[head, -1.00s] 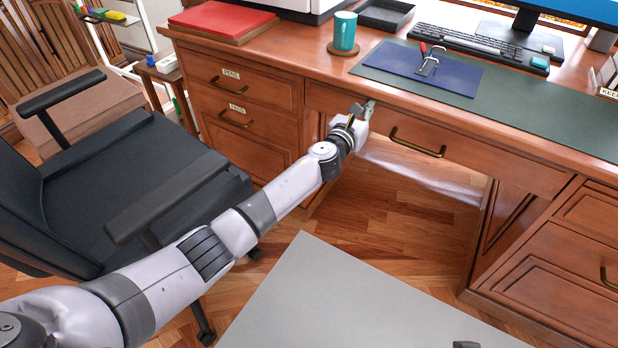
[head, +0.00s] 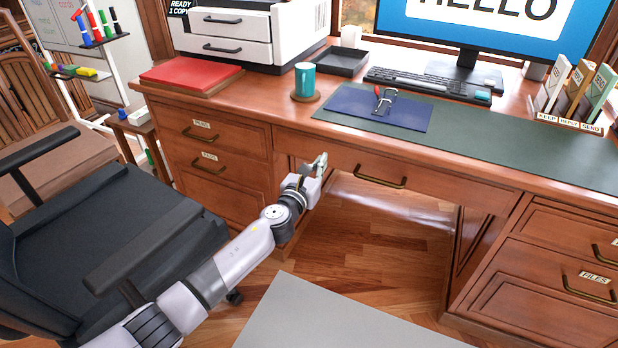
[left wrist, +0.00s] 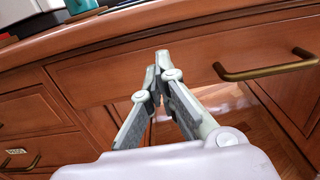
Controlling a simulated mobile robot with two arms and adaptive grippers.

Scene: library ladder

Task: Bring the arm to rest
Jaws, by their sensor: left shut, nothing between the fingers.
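My left arm (head: 238,262) reaches in from the lower left of the head view. My left gripper (head: 321,160) is in front of the desk's middle drawer (head: 340,166), left of that drawer's brass handle (head: 380,183). In the left wrist view the fingers (left wrist: 158,62) meet at their tips and hold nothing. The drawer front and its handle (left wrist: 265,70) show beyond and to the right of the fingers there. I cannot tell whether the fingertips touch the drawer front. My right gripper is not in view.
The wooden desk carries a teal mug (head: 305,80), a blue clipboard (head: 375,107), a keyboard (head: 425,84), a black tray (head: 341,62), a printer (head: 235,30) and a file sorter (head: 572,95). A dark office chair (head: 105,230) stands left of my arm. The kneehole floor (head: 375,225) is clear.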

